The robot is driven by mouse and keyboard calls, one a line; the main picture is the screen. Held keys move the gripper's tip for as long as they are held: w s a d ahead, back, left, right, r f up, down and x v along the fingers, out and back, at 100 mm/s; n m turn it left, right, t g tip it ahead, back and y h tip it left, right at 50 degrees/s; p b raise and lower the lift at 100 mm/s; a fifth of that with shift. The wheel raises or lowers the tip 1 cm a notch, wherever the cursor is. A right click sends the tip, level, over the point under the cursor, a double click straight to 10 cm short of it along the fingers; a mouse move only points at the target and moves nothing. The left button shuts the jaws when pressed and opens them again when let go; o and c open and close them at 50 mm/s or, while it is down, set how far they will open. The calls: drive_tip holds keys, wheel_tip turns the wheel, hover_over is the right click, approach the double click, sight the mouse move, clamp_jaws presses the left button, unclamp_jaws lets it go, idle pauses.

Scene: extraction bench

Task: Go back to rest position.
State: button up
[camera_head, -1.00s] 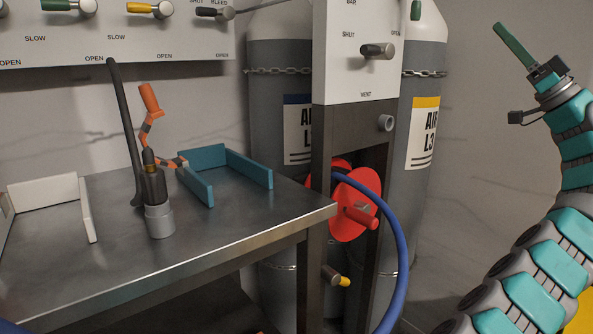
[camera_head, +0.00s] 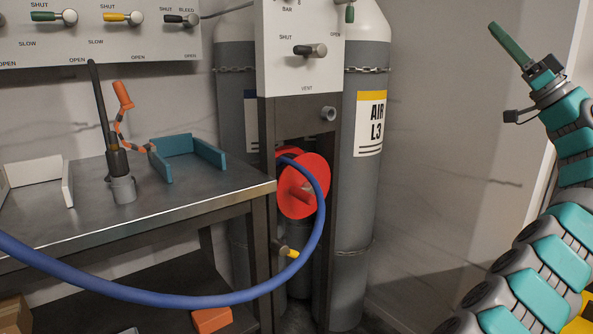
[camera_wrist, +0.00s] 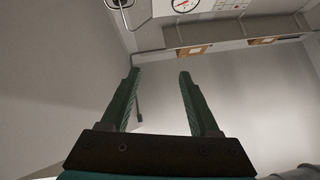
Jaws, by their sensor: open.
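My gripper (camera_head: 510,45) is at the upper right of the head view, at the end of my raised teal arm. It points up and to the left, away from the bench. In the wrist view my gripper (camera_wrist: 158,78) shows two green fingers standing apart with nothing between them. Behind the fingers are a pale wall and, at the top edge, a round gauge (camera_wrist: 183,4).
A blue hose (camera_head: 180,300) loops across the front from a red reel (camera_head: 304,190). Gas cylinders (camera_head: 358,220) stand behind.

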drive_tip(key=w+a+f+m+g+h, duration=0.1)
drive_tip(key=w+a+f+m+g, duration=0.15)
drive_tip(key=a, duration=0.75)
drive_tip(key=w+a+f+m+g, duration=0.1)
drive_tip(key=w+a+m+g, duration=0.15)
drive_tip(key=a, duration=0.75)
drive_tip(key=s+a+f+g+h, duration=0.25)
drive_tip(key=s+a+f, duration=0.2)
drive_tip(key=a, duration=0.25)
drive_tip(key=s+a+f+g+h+p, duration=0.1)
drive_tip(key=s+a+f+g, duration=0.2)
drive_tip(key=a+f, duration=0.25)
drive_tip(key=s+a+f+g+h, duration=0.1)
drive_tip(key=s+a+f+g, duration=0.15)
drive_tip(key=a+f, duration=0.4)
drive_tip(key=s+a+f+m+g+h, duration=0.25)
drive_tip(key=s+f+h, duration=0.35)
drive_tip(key=s+f, duration=1)
drive_tip(key=s+d+f+m+g+h, duration=0.1)
drive_tip(key=s+d+f+h, duration=0.3)
drive_tip(key=s+d+f, duration=0.4)
drive_tip(key=s+d+f+g+h+p, duration=0.1)
drive_tip(key=s+d+f+h, duration=0.4)
drive_tip(key=s, duration=0.8)
drive_tip(key=d+f+g, duration=0.1)
drive_tip(key=d+f, duration=0.2)
drive_tip(key=f, duration=0.1)
drive_tip(key=shift+d+m, duration=0.35)
drive_tip(key=shift+d, duration=0.05)
